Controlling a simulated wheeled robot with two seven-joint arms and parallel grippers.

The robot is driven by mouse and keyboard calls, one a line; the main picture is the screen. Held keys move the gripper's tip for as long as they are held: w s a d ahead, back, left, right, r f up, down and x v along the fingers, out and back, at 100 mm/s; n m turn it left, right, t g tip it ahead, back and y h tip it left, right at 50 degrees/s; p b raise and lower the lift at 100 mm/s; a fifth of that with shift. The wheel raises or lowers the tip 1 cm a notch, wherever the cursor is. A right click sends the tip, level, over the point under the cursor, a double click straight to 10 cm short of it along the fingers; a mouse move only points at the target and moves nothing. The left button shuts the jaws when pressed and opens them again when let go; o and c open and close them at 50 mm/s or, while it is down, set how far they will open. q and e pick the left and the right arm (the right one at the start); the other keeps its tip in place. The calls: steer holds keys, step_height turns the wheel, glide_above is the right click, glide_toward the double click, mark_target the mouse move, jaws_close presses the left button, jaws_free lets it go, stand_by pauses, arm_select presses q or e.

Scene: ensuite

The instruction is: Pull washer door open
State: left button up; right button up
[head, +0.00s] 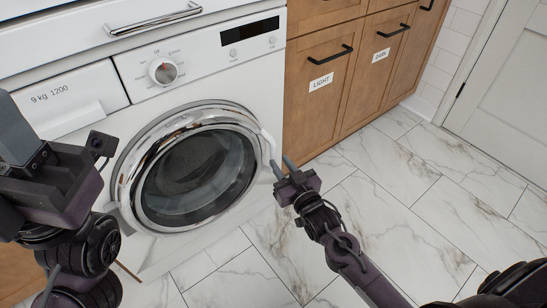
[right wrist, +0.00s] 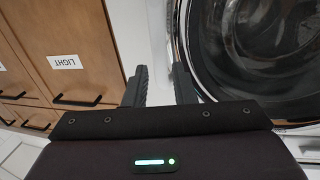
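The white washer has a round door (head: 190,172) with a chrome ring and dark glass, and it looks shut against the front. A pale curved handle (head: 268,145) is on the door's right edge. My right gripper (head: 282,163) is at the lower end of this handle, its two fingers apart. In the right wrist view, the fingers (right wrist: 160,88) are spread beside the door's chrome ring (right wrist: 185,50), with white surface between them. I cannot tell whether they touch the handle. My left gripper (head: 45,165) is at the left, in front of the washer; its fingertips are not clear.
Wooden cabinets (head: 325,110) with black handles and LIGHT and DARK labels stand right of the washer. The washer has a dial (head: 163,72) and a detergent drawer (head: 65,100). The marble-tiled floor (head: 410,200) is clear. A white room door (head: 505,105) is at the far right.

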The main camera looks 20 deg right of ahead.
mark_target(275, 155)
steer(key=w, duration=0.1)
steer(key=w+b, duration=0.1)
steer(key=w, duration=0.3)
steer(key=shift+a+f+b, duration=0.1)
steer(key=shift+a+b, duration=0.3)
jaws_close()
